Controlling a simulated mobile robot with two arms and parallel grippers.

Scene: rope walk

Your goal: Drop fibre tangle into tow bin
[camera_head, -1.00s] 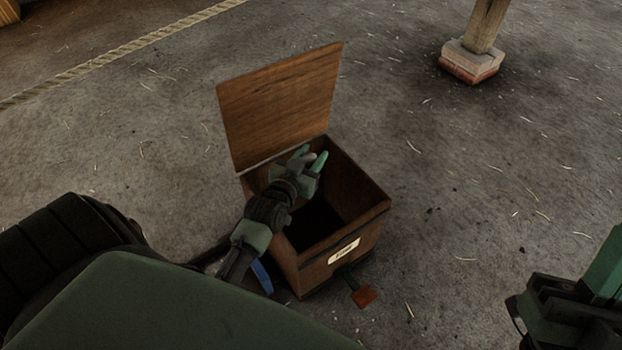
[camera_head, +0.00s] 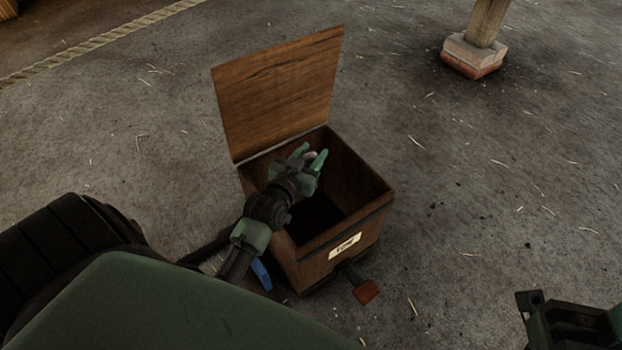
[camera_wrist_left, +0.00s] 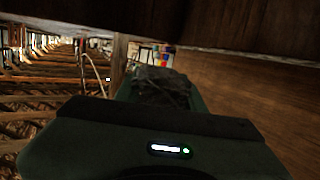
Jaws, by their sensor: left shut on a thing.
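The tow bin (camera_head: 372,212) is a brown wooden box with a pale label on its front, and its lid (camera_head: 278,88) stands open at the back. My left gripper (camera_head: 311,157) is over the bin's open mouth, with its green fingers toward the back right. It is shut on the fibre tangle (camera_wrist_left: 160,88), a dark grey clump between the fingers in the left wrist view. In the head view the tangle is mostly hidden by the fingers. My right gripper (camera_head: 570,322) is at the lower right edge, cut off by the frame, apart from the bin.
A red-brown pedal (camera_head: 366,292) sticks out at the bin's front foot. A blue item (camera_head: 261,275) is beside the bin's left side. A wooden post on a block base (camera_head: 472,54) stands at the back right. The floor to the right is clear apart from scattered straws.

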